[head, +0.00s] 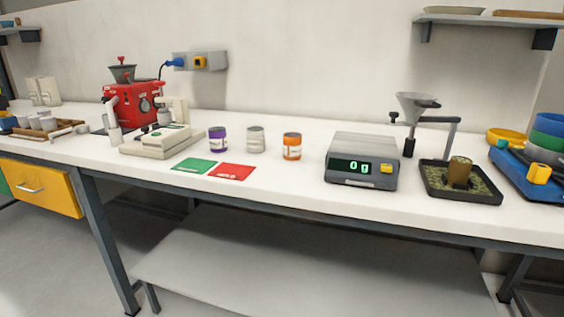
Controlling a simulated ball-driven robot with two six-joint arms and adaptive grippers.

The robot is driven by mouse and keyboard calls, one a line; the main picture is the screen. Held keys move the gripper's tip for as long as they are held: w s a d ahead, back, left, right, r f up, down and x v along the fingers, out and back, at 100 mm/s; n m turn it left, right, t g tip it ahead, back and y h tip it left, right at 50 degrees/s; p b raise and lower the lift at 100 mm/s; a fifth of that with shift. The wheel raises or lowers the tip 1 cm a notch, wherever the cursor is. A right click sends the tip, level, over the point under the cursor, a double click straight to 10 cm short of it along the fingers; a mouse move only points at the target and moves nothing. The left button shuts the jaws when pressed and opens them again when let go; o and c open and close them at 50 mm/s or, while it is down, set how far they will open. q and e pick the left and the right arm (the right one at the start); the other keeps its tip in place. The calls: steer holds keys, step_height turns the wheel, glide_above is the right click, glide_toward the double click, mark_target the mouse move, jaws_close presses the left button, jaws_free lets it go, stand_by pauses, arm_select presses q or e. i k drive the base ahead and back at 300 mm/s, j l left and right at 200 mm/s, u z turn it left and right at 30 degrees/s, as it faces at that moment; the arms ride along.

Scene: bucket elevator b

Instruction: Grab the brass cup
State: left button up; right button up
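A small brown-gold cup (459,172), which looks like the brass cup, stands upright in a shallow black square tray (490,198) at the right of the bench. The tray's floor is covered with a speckled, grainy greenish-brown layer around the cup. A grey funnel (418,104) on a dark stand is behind and left of the cup, above bench level. Neither of my grippers is in view, so nothing shows touching the cup.
A grey scale (362,160) reading 00 stands left of the tray. A blue rack (530,178) with coloured rings is close on the right. Orange (292,147), white (256,140) and purple (218,139) jars stand mid-bench. The front bench strip (290,180) is clear.

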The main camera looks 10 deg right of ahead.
mark_target(459, 168)
steer(key=z, duration=1.45)
steer(key=i+j+u, duration=0.15)
steer(key=i+j, duration=0.4)
